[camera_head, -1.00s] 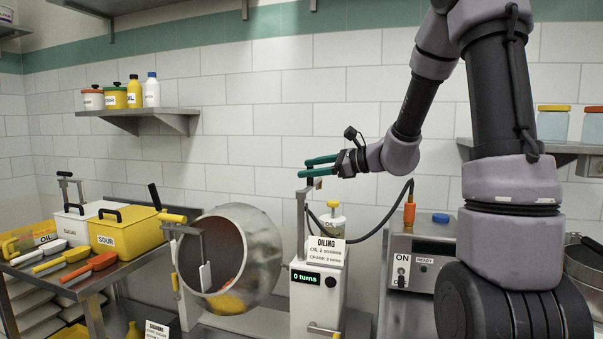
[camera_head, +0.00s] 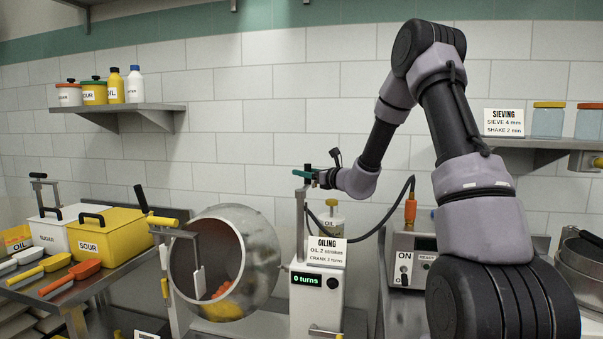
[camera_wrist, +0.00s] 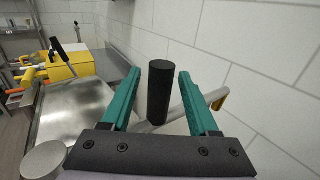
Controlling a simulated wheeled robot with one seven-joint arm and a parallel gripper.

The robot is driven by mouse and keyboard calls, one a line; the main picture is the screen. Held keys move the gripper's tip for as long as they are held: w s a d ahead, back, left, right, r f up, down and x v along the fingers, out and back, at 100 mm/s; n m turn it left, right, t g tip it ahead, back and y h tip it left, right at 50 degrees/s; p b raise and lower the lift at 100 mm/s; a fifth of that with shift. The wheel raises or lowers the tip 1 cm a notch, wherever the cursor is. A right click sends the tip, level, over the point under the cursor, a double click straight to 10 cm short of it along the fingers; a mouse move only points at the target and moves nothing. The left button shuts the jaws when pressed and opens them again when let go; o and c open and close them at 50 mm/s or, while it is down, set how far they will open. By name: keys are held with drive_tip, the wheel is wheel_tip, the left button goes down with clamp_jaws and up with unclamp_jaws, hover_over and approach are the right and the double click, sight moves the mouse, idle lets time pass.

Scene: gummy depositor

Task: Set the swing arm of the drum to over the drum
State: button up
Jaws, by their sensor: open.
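The steel drum (camera_head: 262,262) is tilted, with its mouth facing left and orange and yellow pieces inside. To its right, a grey post (camera_head: 300,218) rises at the oiling machine. My gripper (camera_head: 306,173) is at the post's top, right of and above the drum. In the wrist view my gripper (camera_wrist: 160,75) has its green fingers apart on either side of a black upright handle (camera_wrist: 160,90), with gaps visible. A grey bar with a yellow end (camera_wrist: 218,100) runs behind the handle; it appears to be the swing arm, pointing away from the drum. Its joint is unclear.
The oiling machine (camera_head: 316,300) reads "0 turns". An oil bottle (camera_head: 332,217) and a dark cable (camera_head: 385,225) are behind it. A yellow-handled bar (camera_head: 172,232) with a hanging paddle stands at the drum's left. A bench (camera_head: 110,262) holds bins and scoops.

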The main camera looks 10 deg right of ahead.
drive_tip(key=shift+x, duration=0.95)
drive_tip(key=shift+c, duration=0.3)
clamp_jaws()
idle(0.5)
